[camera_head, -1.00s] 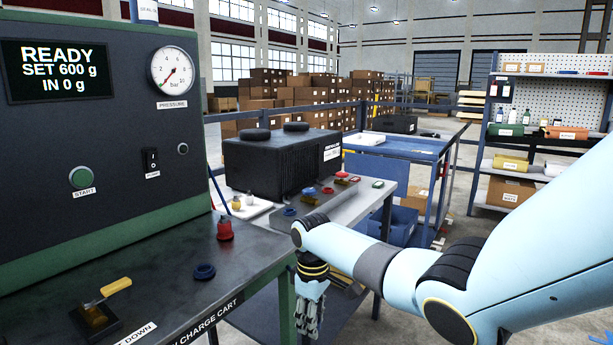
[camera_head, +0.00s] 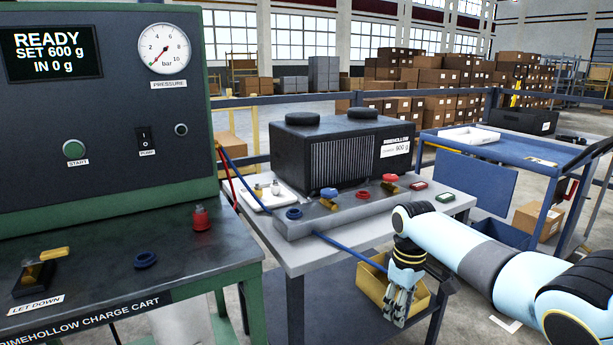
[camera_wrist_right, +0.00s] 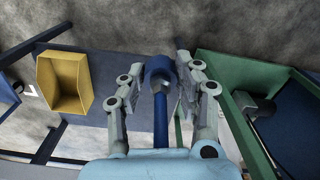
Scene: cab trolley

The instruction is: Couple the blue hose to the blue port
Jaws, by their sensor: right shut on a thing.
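My right gripper (camera_head: 398,303) hangs in front of the grey bench, below its top. In the right wrist view its fingers (camera_wrist_right: 158,85) are shut on the blue hose (camera_wrist_right: 160,122), whose blue end collar (camera_wrist_right: 159,70) lies between them. In the head view the hose (camera_head: 347,250) runs across the bench to the gripper. On the bench's raised grey strip are a blue-topped brass fitting (camera_head: 329,194) and a blue ring (camera_head: 294,213); which is the blue port I cannot tell. The gripper is apart from both. My left gripper is not in view.
A red-topped fitting (camera_head: 390,180) stands farther right on the strip. The dark finned unit (camera_head: 345,150) stands behind it. The charge cart (camera_head: 110,285) is at left, with a red fitting (camera_head: 201,218) and blue ring (camera_head: 145,259). A yellow bin (camera_head: 372,287) sits below, behind my gripper.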

